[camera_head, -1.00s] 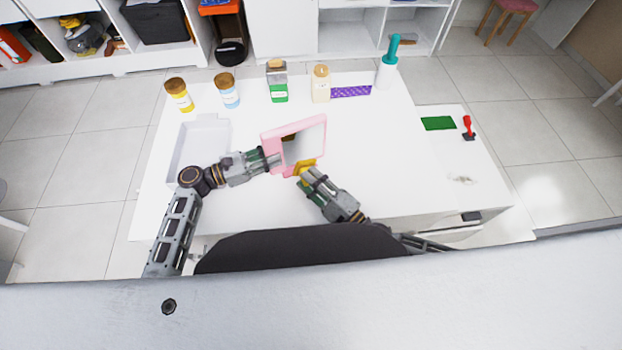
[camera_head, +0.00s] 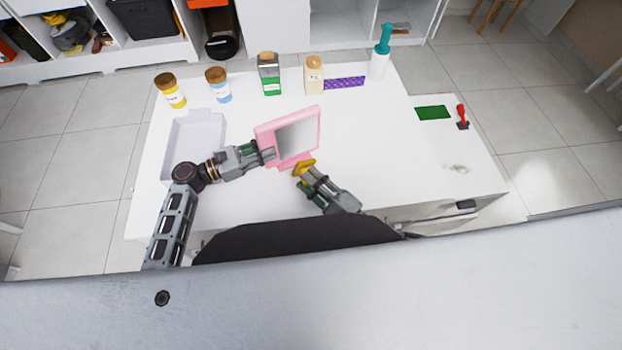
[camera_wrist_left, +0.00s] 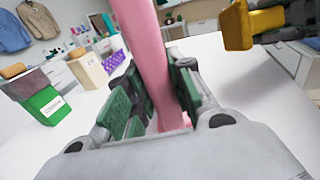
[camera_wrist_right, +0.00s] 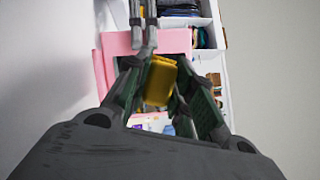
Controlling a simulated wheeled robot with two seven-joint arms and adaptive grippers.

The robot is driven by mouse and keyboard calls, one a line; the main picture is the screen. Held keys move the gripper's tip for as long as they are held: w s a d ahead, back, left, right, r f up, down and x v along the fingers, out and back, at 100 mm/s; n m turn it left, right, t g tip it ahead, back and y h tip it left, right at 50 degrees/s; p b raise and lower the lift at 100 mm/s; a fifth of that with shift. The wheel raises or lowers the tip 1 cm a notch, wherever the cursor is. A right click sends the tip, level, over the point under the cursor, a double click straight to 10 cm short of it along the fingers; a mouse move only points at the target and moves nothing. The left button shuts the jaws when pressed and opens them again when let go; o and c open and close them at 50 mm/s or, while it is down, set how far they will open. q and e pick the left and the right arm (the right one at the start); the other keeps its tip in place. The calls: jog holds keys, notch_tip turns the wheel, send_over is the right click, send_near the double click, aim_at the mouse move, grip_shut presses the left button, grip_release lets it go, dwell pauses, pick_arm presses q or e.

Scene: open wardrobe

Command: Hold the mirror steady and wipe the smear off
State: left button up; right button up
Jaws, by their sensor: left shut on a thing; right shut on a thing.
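The pink-framed mirror (camera_head: 297,138) stands tilted above the white table in the head view. My left gripper (camera_head: 268,155) is shut on its left frame edge; the left wrist view shows the pink frame (camera_wrist_left: 152,60) between the fingers. My right gripper (camera_head: 305,172) is shut on a yellow sponge-like block (camera_head: 303,166), just below and in front of the mirror's lower right part. The block also shows in the right wrist view (camera_wrist_right: 160,80), with the pink frame behind it. The block looks apart from the glass. I see no dark smear on the visible glass in the head view.
A grey tray (camera_head: 174,150) lies at the table's left. Jars, bottles and a purple patterned strip (camera_head: 344,83) line the back edge. A green pad (camera_head: 433,112) and a red-handled item (camera_head: 462,115) lie at the right.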

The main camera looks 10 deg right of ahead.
jog(key=shift+s+a+f, duration=0.1)
jog(key=shift+s, duration=0.1)
pick_arm(q)
jog(key=o, duration=1)
pick_arm(e)
jog(key=shift+s, duration=0.1)
pick_arm(q)
jog(key=o, duration=0.5)
pick_arm(e)
jog(key=shift+a+r+p, duration=0.15)
jog(key=shift+r+p, duration=0.75)
jog(key=shift+r, duration=0.15)
jog(key=shift+r+p, duration=0.3)
jog(key=shift+p, duration=0.05)
pick_arm(q)
jog(key=v, duration=0.5)
jog(key=r+v, duration=0.1)
jog(key=v, duration=0.2)
